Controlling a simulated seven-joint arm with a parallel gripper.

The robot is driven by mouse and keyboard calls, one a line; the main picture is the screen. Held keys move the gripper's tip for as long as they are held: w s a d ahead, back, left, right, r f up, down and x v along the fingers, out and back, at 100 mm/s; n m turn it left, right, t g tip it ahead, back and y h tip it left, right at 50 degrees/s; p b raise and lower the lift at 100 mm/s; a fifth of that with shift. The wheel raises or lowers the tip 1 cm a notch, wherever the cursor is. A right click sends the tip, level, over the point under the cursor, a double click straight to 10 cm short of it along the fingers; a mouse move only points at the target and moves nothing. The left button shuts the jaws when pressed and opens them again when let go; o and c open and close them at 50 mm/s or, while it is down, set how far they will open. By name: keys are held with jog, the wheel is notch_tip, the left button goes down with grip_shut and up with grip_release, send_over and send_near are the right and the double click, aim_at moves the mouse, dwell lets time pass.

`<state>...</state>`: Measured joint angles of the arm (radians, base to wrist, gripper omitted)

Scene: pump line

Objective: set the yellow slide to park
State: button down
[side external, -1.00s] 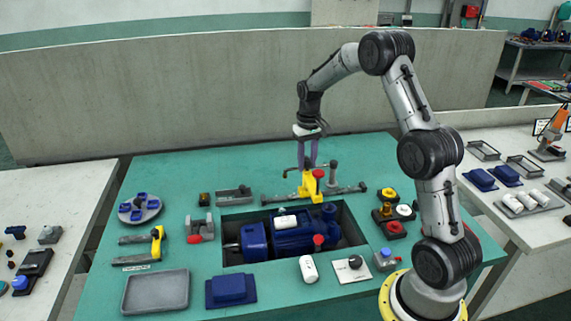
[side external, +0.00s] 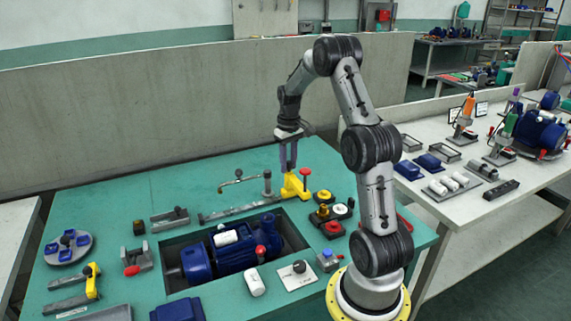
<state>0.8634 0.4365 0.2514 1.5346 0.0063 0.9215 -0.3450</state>
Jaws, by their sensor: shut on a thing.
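The yellow slide (side external: 293,188) sits at the right end of its grey rail (side external: 230,211) on the green bench. A red-topped knob (side external: 305,172) stands at its right side. My gripper (side external: 287,168) is over the slide, its purple fingers pointing down and shut on the upper part of the slide. The fingertips' exact contact is too small to make out. No park marking can be read on the rail.
A grey post with a curved handle (side external: 267,184) stands behind the rail, just left of the slide. Yellow, white and red round parts (side external: 325,196) stand close to its right. The blue pump (side external: 232,248) lies in a recess in front.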

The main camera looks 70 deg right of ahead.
jog(key=shift+s+d, duration=0.2)
jog(key=shift+d, duration=0.05)
jog(key=c, duration=0.7)
grip_release()
jog(key=shift+c, duration=0.2)
jog(key=shift+o, duration=1)
jog(key=shift+a, duration=0.1)
jog(key=shift+r, duration=0.1)
notch_tip(320, 180, up, 14)
jog(key=shift+w, duration=0.1)
